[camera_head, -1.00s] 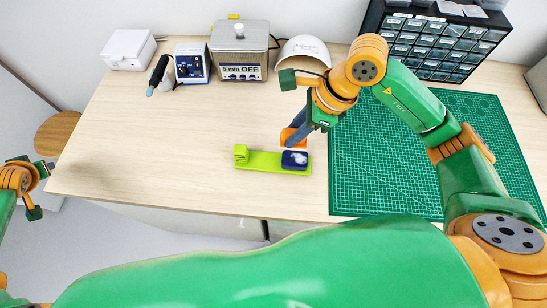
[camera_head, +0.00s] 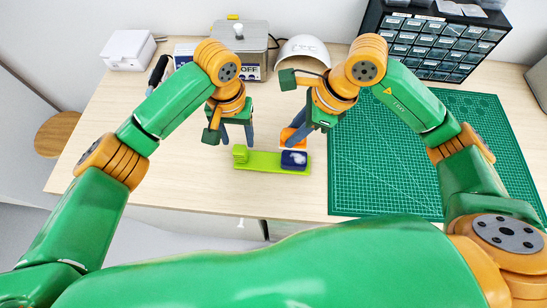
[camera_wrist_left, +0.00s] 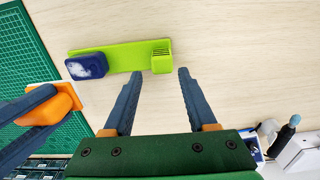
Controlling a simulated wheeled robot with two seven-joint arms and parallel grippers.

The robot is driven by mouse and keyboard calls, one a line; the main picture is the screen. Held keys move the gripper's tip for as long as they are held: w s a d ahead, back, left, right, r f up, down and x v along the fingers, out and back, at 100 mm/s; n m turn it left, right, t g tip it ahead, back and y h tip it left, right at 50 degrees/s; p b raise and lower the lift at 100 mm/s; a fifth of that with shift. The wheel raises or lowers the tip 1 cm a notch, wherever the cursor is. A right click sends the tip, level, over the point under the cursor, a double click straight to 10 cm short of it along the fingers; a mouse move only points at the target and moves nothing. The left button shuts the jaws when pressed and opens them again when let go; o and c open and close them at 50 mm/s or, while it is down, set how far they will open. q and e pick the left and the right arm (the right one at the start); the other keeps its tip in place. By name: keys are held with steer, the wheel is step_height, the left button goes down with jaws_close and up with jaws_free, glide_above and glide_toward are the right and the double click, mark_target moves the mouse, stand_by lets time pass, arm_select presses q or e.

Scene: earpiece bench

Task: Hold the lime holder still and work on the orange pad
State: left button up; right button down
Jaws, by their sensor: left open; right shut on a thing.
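The lime holder (camera_head: 265,161) lies flat on the bench, with a raised ribbed block at its left end. A dark blue piece with a whitish patch (camera_head: 294,159) sits at its right end. The holder also shows in the left wrist view (camera_wrist_left: 125,55). My left gripper (camera_head: 236,143) is open above the bench, just behind the raised block; in the left wrist view its fingertips (camera_wrist_left: 160,73) point at that block, apart from it. My right gripper (camera_head: 297,127) is shut on the orange pad (camera_head: 289,136), just behind the blue piece. The pad also shows in the left wrist view (camera_wrist_left: 62,103).
A green cutting mat (camera_head: 430,150) covers the right of the bench. A drawer cabinet (camera_head: 435,42), a white domed thing (camera_head: 302,50), a box with a display (camera_head: 241,40) and a white box (camera_head: 128,50) stand at the back. The bench left of the holder is clear.

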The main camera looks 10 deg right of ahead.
mark_target(239, 149)
arm_select(q)
steer(key=shift+w+a+f, duration=0.1)
steer(key=shift+a+f, duration=0.05)
steer(key=shift+f, duration=3.7)
jaws_close()
steer(key=shift+c, duration=0.2)
jaws_free()
jaws_close()
